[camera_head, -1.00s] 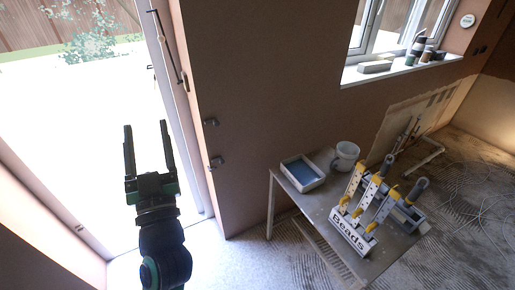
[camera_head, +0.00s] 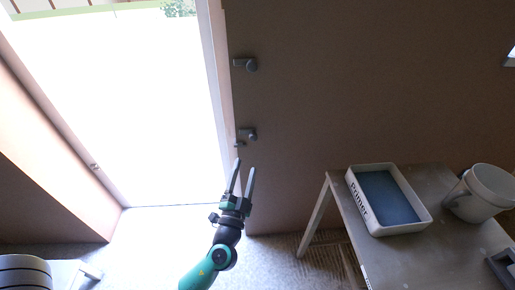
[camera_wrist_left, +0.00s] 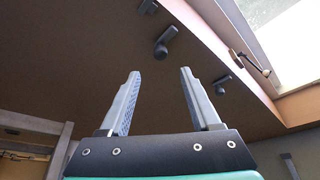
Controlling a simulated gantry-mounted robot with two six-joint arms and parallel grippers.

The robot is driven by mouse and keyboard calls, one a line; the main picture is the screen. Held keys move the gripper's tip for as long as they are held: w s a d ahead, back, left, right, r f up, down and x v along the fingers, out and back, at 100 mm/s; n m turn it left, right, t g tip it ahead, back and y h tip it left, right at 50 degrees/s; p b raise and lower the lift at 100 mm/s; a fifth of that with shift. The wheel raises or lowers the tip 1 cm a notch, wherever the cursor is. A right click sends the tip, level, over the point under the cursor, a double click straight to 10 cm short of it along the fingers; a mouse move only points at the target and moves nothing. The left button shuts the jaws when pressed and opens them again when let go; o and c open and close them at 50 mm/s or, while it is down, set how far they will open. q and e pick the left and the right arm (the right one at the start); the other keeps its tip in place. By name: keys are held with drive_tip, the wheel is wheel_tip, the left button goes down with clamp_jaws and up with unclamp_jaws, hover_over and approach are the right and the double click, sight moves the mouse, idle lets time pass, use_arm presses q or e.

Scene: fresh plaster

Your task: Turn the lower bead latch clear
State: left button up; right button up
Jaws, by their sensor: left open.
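The lower bead latch (camera_head: 247,134) is a small grey fitting on the brown wall, beside the right edge of the bright doorway. A similar upper latch (camera_head: 246,64) sits above it. My left gripper (camera_head: 245,165) is open and empty, its fingertips just below the lower latch in the picture; I see no contact. In the left wrist view the open jaws (camera_wrist_left: 160,74) point toward the wall, with a dark latch-like fitting (camera_wrist_left: 166,42) beyond them. I cannot tell which latch that is. My right gripper is not in view.
A table (camera_head: 435,262) at the right holds a white primer tray (camera_head: 410,229) with blue inside and a white bucket (camera_head: 488,193). The wall between latches and table is bare. The wrist view also shows a handle (camera_wrist_left: 253,63) beside the bright opening.

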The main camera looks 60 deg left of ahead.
sight(253, 139)
use_arm(q)
drive_tip(key=p+x, duration=0.1)
drive_tip(key=x, duration=1.1)
drive_tip(key=shift+w+r, duration=0.15)
drive_tip(key=shift+w, duration=0.05)
clamp_jaws()
